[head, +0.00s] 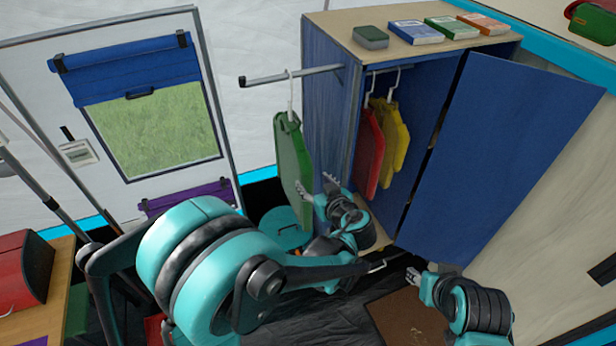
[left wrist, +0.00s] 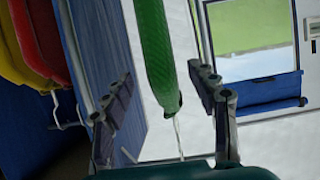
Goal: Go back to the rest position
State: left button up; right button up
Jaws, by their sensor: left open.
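My left gripper (head: 317,187) is open beside the lower part of a green garment-shaped piece (head: 291,160). That piece hangs by a white hook from a metal rod (head: 300,75) on the wardrobe's left side. In the left wrist view, the open fingers (left wrist: 163,76) stand apart, with the green piece (left wrist: 155,50) showing between them and not clamped. Whether a finger touches it, I cannot tell.
The blue wardrobe (head: 325,110) has its door (head: 495,165) open to the right. Red (head: 369,150) and yellow (head: 393,150) pieces hang inside. Several boxes, including a blue one (head: 415,32), lie on top. A red case (head: 22,270) sits on a table at left.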

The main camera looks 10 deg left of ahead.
pick_arm(q)
jog(key=v, duration=0.5)
jog(key=s+a+f+m+g+h+b, duration=0.35)
jog(key=s+a+f+b, duration=0.25)
jog(key=s+a, duration=0.3)
jog(key=s+f+m+h+b, duration=0.3)
jog(key=s+f+h+b, duration=0.1)
jog(key=s, duration=0.5)
jog(key=shift+s+a+f, duration=0.25)
jog(key=shift+s+f, duration=0.05)
jog(key=shift+f, duration=0.3)
pick_arm(e)
notch_tip(320, 180, down, 10)
jog(key=shift+f, duration=0.25)
pick_arm(q)
jog(key=shift+g, duration=0.25)
pick_arm(e)
jog(key=shift+c, duration=0.3)
